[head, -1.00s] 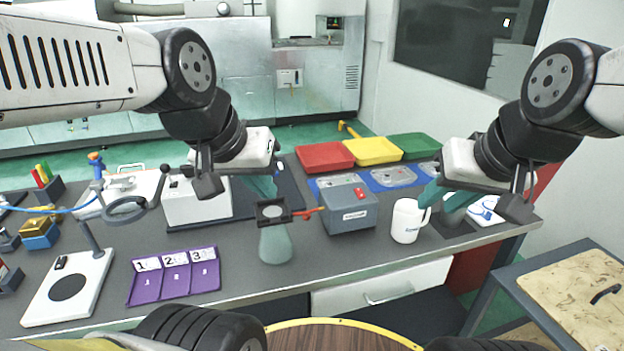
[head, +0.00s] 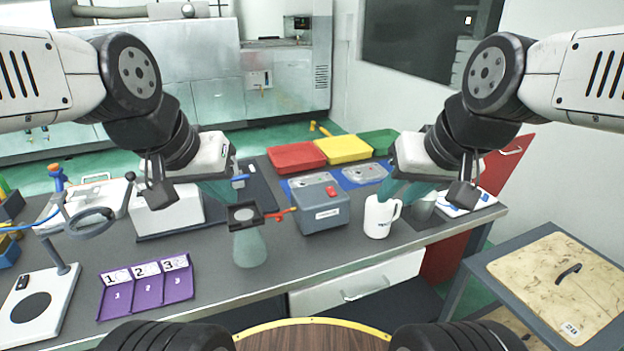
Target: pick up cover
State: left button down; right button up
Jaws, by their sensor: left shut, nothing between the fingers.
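I take the cover (head: 550,285) to be the pale, stained board with a dark handle (head: 569,272). It lies on a grey stand at the lower right, and no gripper is near it. My left gripper (head: 228,192) is shut and empty above the bench, just behind the black clamp over a frosted flask.
Red (head: 296,157), yellow (head: 343,149) and green bins stand at the back. A gap separates the bench from the stand.

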aim_at(369, 173)
jog(key=i+l+u, duration=0.2)
jog(key=l, duration=0.2)
jog(key=i+l+u, duration=0.15)
jog(key=l, duration=0.25)
jog(key=i+l+u, duration=0.2)
jog(key=l, duration=0.2)
jog(key=l+u, duration=0.2)
jog(key=l, duration=0.25)
